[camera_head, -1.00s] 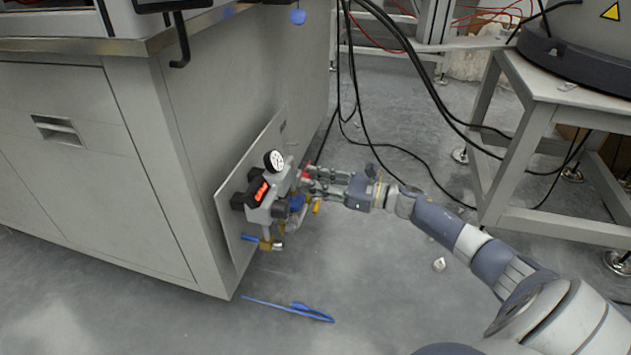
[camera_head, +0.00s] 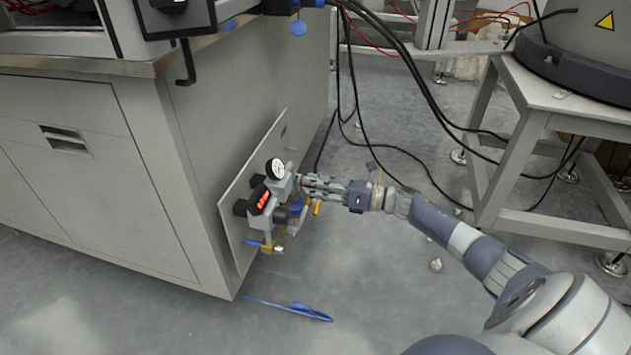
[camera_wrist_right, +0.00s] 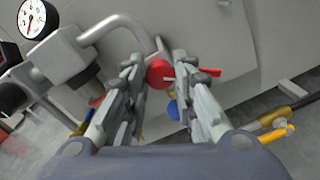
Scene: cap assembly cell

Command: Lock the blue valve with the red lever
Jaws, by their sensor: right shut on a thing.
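The red lever (camera_wrist_right: 160,73) shows in the right wrist view as a round red cap with a narrow red arm pointing right. My right gripper (camera_wrist_right: 161,72) has its two fingers on either side of the cap, shut on it. A blue part, seemingly the blue valve (camera_wrist_right: 173,110), is just below the cap, partly behind the right finger. In the head view my right gripper (camera_head: 303,184) reaches the valve assembly from the right and hides the red lever. Blue (camera_head: 295,208) shows just below the fingers. My left gripper is not in view.
A pressure gauge (camera_head: 275,169) and a box with a red display (camera_head: 259,199) sit beside the gripper on a panel (camera_head: 232,210) against the cabinet. A blue-handled valve (camera_head: 256,242) is lower. Black cables (camera_head: 405,152) hang behind my arm.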

